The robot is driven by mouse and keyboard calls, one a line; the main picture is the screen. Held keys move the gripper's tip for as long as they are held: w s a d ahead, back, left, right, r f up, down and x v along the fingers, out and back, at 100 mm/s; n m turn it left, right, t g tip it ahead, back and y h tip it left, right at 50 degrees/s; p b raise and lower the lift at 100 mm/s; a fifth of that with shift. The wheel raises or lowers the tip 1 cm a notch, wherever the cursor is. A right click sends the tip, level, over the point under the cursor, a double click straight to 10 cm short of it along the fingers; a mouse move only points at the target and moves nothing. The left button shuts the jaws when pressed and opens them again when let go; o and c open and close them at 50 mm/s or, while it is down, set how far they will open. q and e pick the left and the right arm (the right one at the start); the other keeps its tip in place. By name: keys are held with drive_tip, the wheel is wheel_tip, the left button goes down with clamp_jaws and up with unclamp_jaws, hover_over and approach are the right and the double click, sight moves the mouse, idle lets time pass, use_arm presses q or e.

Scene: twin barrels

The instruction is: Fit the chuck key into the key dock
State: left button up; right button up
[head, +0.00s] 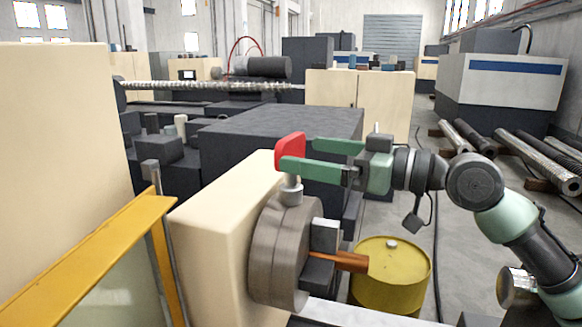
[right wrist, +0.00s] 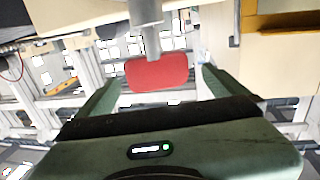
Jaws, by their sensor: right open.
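The chuck key has a red handle (head: 290,147) and a grey metal shank (head: 291,186). It stands upright on top of the round grey lathe chuck (head: 276,250). My right gripper (head: 302,154) comes in from the right and is open at the red handle. In the right wrist view the red handle (right wrist: 158,71) lies between the two green fingers, with a gap on each side. The key's lower end is hidden at the chuck. I cannot make out the key dock. My left gripper is not in view.
An orange-brown piece (head: 345,261) sticks out of the chuck jaws. A yellow barrel (head: 392,284) stands below on the floor. The cream headstock (head: 214,222) and a yellow frame (head: 92,250) are at left. Long metal bars (head: 530,158) lie at right.

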sight(294, 147)
drive_tip(key=p+x, duration=0.1)
drive_tip(key=x, duration=0.1)
drive_tip(key=r+p+x, duration=0.1)
drive_tip(key=shift+w+a+p, duration=0.15)
drive_tip(key=shift+a+p, duration=0.15)
drive_tip(key=shift+a, duration=0.05)
drive_tip(key=p+x, duration=0.2)
drive_tip(key=x, duration=0.1)
drive_tip(key=shift+w+a+f, duration=0.1)
drive_tip(key=shift+w+f, duration=0.1)
drive_tip(key=shift+w, duration=0.2)
drive_tip(key=shift+w+a+f, duration=0.15)
drive_tip(key=shift+a, duration=0.05)
drive_tip(key=shift+c, duration=1.2)
drive_tip(key=c, duration=1.3)
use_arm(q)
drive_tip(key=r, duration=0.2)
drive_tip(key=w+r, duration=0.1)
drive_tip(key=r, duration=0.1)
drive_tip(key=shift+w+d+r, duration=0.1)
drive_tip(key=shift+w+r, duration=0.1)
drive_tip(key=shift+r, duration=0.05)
